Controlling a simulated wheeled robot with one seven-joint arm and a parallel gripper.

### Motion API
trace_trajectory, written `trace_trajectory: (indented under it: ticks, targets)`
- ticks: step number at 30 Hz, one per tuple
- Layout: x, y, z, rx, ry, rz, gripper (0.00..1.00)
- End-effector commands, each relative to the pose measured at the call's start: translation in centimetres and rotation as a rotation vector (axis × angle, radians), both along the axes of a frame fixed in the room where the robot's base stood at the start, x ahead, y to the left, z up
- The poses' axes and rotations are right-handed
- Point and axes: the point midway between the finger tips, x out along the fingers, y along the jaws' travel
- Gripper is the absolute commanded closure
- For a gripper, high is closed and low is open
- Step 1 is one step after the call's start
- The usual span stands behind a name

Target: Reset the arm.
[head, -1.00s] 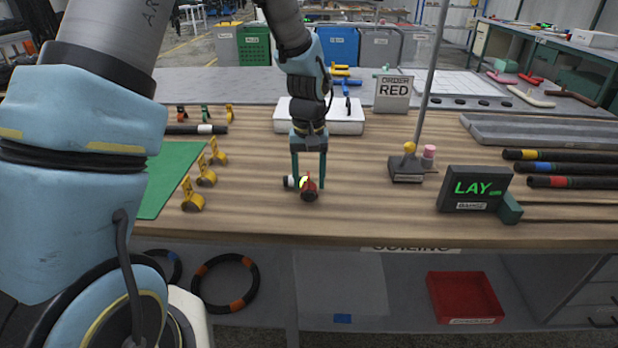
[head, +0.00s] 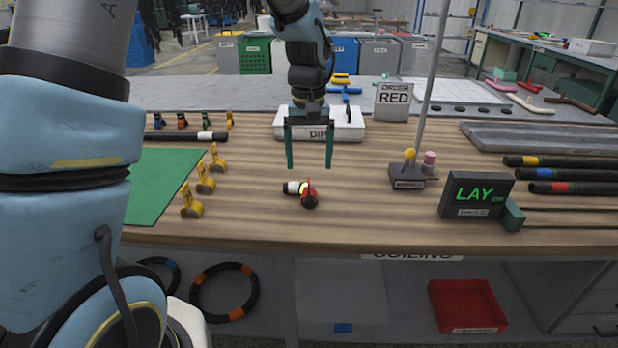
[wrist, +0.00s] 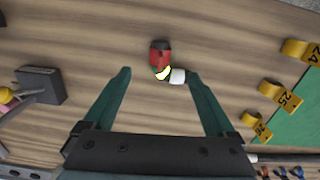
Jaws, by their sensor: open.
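My gripper (head: 309,160) is open and empty, raised above the wooden bench (head: 345,215). Its two green fingers also show in the wrist view (wrist: 158,82), spread apart with nothing between them. A small fitting with a red and black part and a white end (head: 301,192) lies on the bench, below and nearer than the fingertips.
A white DIP tray (head: 350,129) stands behind the gripper. Yellow numbered clips (head: 205,180) line the green mat (head: 155,185) at left. A stand with a yellow knob (head: 408,172) and the LAY display (head: 476,195) are at right. Black hoses (head: 570,174) lie far right.

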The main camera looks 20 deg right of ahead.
Motion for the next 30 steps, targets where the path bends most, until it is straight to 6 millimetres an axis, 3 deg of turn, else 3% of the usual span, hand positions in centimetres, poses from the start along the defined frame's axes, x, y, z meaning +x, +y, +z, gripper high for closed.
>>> trace_trajectory:
  ticks: [6,14,17,22,27,30]
  targets:
    - [0.1,0.0,2.9,-0.001,-0.002,-0.001,0.1]
    - [0.3,0.9,3.5,-0.001,-0.002,0.008,0.1]
    - [1.2,4.2,3.4,-0.007,-0.013,0.04,0.1]
    - [1.8,14.8,2.8,-0.027,-0.056,0.134,0.1]
    - [-0.6,24.5,1.8,-0.037,-0.108,0.226,0.1]
    - [-2.3,27.9,1.3,-0.038,-0.13,0.263,0.1]
